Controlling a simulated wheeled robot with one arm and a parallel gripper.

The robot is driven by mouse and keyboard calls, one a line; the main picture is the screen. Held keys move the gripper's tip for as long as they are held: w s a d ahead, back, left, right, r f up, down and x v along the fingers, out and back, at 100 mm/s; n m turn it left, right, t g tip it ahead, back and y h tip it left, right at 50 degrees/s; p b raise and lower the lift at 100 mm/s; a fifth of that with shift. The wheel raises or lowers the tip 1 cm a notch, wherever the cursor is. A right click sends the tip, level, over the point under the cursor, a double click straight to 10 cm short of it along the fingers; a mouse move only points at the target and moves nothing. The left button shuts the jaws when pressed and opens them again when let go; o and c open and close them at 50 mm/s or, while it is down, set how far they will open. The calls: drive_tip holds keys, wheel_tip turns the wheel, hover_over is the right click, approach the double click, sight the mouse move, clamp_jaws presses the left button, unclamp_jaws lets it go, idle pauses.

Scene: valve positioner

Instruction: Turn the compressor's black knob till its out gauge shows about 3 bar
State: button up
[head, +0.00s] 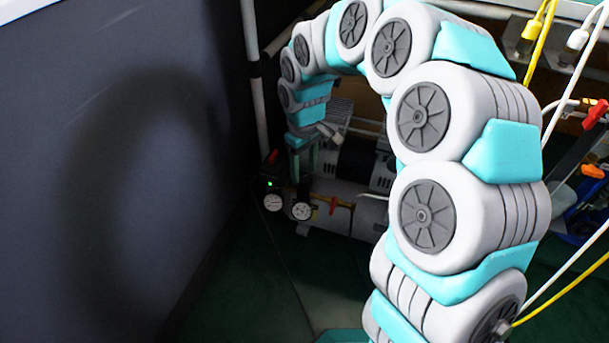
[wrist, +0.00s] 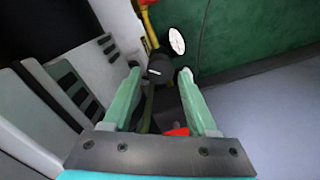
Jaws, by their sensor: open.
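The compressor (head: 345,188) stands low at the back, with two round white gauges, a left one (head: 272,202) and a right one (head: 302,210). Their readings are too small to tell, and I cannot tell which is the out gauge. One white gauge face (wrist: 177,41) shows in the wrist view, seen at a slant. The black knob (wrist: 158,68) has a pale mark and appears between the open green fingertips of my gripper (wrist: 160,73); contact cannot be told. In the head view my gripper (head: 303,165) points down above the gauges, and the knob is not clear.
A red valve handle (head: 333,205) sits on the brass pipe right of the gauges; a red part (wrist: 177,132) shows between my fingers. A green light (head: 269,184) glows beside the left gauge. A dark wall (head: 120,150) is close on the left. Green floor (head: 245,285) lies open in front.

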wheel_tip(320, 180, down, 2)
drive_tip(key=shift+f, duration=0.2)
drive_tip(key=shift+r, duration=0.1)
clamp_jaws()
idle(0.3)
